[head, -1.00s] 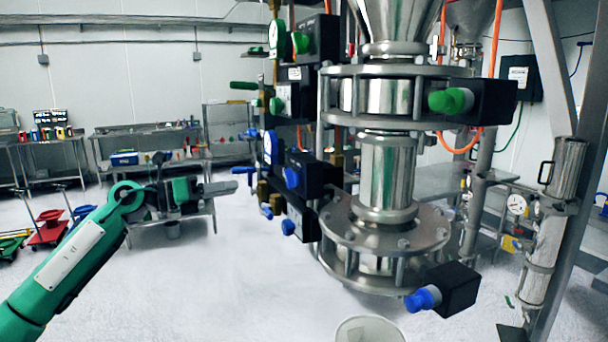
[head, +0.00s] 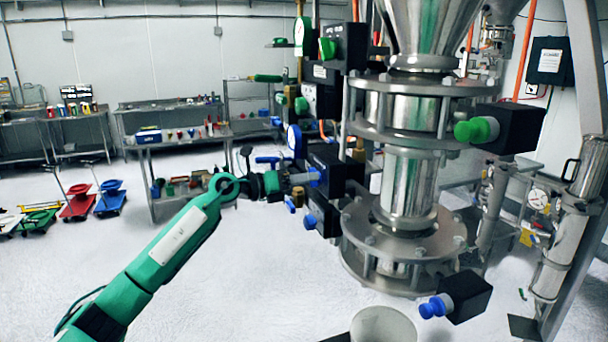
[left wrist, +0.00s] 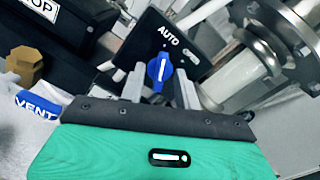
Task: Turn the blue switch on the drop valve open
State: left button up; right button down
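A blue switch knob (left wrist: 159,72) with a white mark sits on a black box (left wrist: 180,45) lettered "AUTO" in the left wrist view. In the head view, my left gripper (head: 300,179) is at the blue knob on the upper-left black box (head: 340,168). In the left wrist view, its two grey fingers (left wrist: 159,88) stand apart on either side of the knob, with a gap showing on each side. Another blue knob (head: 310,222) sits just below, and one more (head: 435,306) is on the lower right box. I cannot read which box is the drop valve. My right gripper is out of view.
The steel sifter column (head: 410,185) with flanges stands just right of my left gripper. A white bucket (head: 383,326) is below it. In the wrist view, a blue "VENT" label (left wrist: 36,107) and brass fitting (left wrist: 24,66) lie left.

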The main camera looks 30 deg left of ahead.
pick_arm(q)
grip_shut()
